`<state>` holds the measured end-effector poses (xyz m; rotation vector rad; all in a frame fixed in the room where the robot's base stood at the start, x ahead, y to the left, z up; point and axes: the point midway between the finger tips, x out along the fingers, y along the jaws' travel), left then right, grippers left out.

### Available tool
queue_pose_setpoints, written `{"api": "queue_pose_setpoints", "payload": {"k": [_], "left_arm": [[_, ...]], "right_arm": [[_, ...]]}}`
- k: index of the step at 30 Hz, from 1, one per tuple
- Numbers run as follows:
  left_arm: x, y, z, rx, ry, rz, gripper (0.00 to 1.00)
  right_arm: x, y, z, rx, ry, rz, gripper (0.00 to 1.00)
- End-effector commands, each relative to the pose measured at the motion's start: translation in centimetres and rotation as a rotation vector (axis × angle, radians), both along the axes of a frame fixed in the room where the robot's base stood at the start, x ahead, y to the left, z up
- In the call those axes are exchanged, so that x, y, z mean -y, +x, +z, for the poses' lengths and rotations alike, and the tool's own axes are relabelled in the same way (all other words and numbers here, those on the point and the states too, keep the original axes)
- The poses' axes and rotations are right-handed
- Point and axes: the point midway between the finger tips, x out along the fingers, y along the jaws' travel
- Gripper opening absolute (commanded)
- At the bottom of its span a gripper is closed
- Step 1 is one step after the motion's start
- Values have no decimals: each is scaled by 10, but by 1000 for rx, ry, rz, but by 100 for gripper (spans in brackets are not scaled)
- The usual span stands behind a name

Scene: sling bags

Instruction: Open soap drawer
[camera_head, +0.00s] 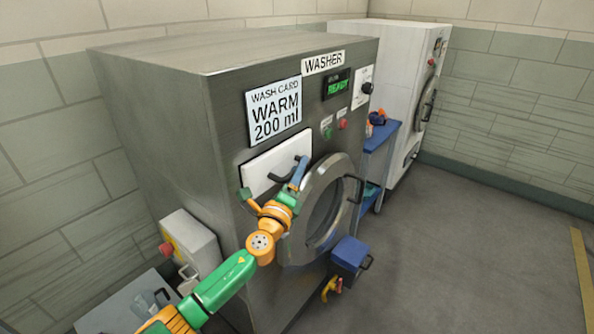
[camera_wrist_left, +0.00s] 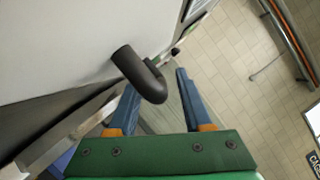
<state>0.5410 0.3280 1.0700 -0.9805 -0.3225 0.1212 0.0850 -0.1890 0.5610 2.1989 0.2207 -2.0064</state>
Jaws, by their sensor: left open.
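The soap drawer (camera_head: 262,164) is a white front panel on the grey washer (camera_head: 180,130), below the wash card sign. It looks closed. A dark curved handle (camera_head: 277,178) stands out from it. My left gripper (camera_head: 292,180) is in front of the drawer, at the handle, with its blue fingers apart. In the left wrist view, the black handle (camera_wrist_left: 141,73) reaches toward the gap between the open blue fingertips (camera_wrist_left: 157,83). I cannot tell whether it touches either finger. My right gripper is not in view.
The washer's round door (camera_head: 305,232) is just below and right of my left gripper. A blue box (camera_head: 349,257) sits low at the front. A blue cart (camera_head: 383,135) and a white machine (camera_head: 385,65) stand to the right. The floor (camera_head: 460,240) at right is clear.

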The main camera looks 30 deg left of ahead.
Motion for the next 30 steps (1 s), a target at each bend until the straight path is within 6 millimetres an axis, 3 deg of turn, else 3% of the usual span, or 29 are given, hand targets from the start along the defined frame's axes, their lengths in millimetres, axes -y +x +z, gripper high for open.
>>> {"api": "queue_pose_setpoints", "payload": {"k": [1, 6, 30], "left_arm": [[0, 0, 0, 0, 0, 0, 42], [0, 0, 0, 0, 0, 0, 0], [0, 0, 0, 0, -1, -1, 0]], "right_arm": [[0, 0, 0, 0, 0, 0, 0], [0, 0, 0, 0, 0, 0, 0], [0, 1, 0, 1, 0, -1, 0]]}}
